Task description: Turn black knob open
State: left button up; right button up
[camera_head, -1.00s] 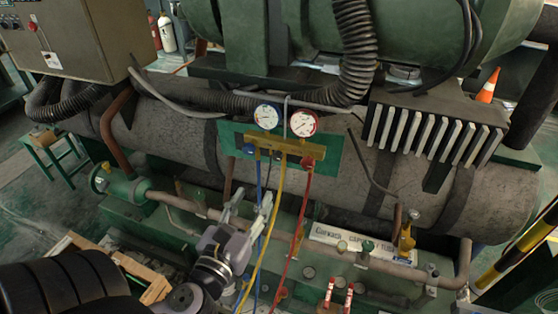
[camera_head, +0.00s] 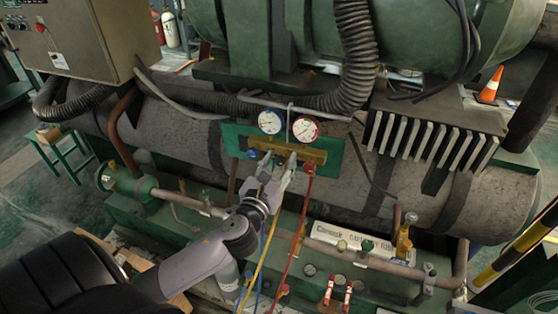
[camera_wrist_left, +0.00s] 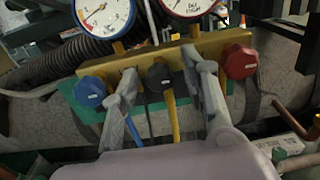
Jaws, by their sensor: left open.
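The black knob (camera_wrist_left: 159,77) sits on the front of the brass manifold (camera_wrist_left: 150,62), between a blue knob (camera_wrist_left: 91,92) and a red knob (camera_wrist_left: 239,62). My left gripper (camera_wrist_left: 162,82) is open, with one finger on each side of the black knob; whether either finger touches it I cannot tell. In the head view my left gripper (camera_head: 278,164) reaches up to the manifold (camera_head: 292,149) from below and covers the black knob. My right gripper is not in view.
Two gauges (camera_head: 271,122) (camera_head: 305,128) stand above the manifold. A blue hose, a yellow hose (camera_head: 262,255) and a red hose (camera_head: 292,235) hang below it, close to my left gripper. A pipe (camera_head: 350,252) runs along the front.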

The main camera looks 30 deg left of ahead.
pick_arm(q)
grip_shut()
dwell(0.6)
